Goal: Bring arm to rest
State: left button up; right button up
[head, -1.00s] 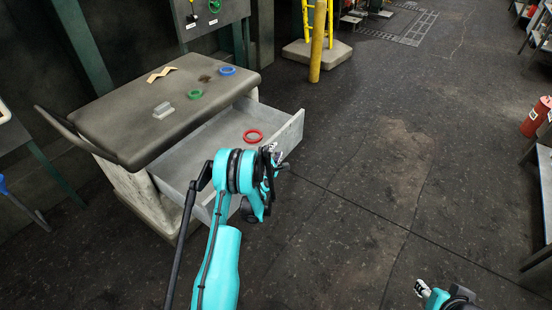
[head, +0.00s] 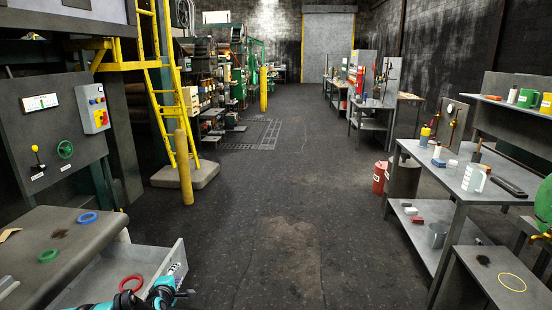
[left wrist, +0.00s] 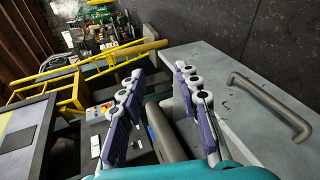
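My left arm comes in at the bottom of the head view, and its gripper (head: 170,289) is by the front of the open drawer (head: 172,262). In the left wrist view the two purple-padded fingers of this gripper (left wrist: 160,108) stand apart with nothing held between them. The drawer front with its grey handle (left wrist: 275,105) shows to the right of the fingers, apart from them. A red ring (head: 132,283) lies in the drawer. My right gripper is not in view.
A blue ring (head: 87,217) and green ring (head: 48,255) lie on the cabinet top (head: 60,226). A yellow post (head: 184,168) and ladder stand beyond. The middle floor (head: 285,230) is clear. A workbench (head: 455,178) and a stool-height table (head: 485,275) stand at right.

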pick_arm(q)
jog(key=s+d+r+m+g+h, duration=0.1)
jog(key=s+d+r+m+g, duration=0.1)
jog(key=s+d+r+m, duration=0.5)
jog(key=s+d+r+m+g+h, duration=0.1)
jog(key=s+d+r+m, duration=0.3)
jog(key=s+d, duration=0.45)
jog(key=s+d+f+m+g, duration=0.1)
jog(key=s+m, duration=0.3)
jog(key=s, duration=0.7)
jog(key=s+d+f+m+g, duration=0.1)
jog(key=s+m, duration=0.4)
jog(key=s, duration=0.7)
jog(key=shift+s+d+f+g, duration=0.25)
jog(key=shift+d+f+g, duration=0.1)
jog(key=shift+g, duration=0.35)
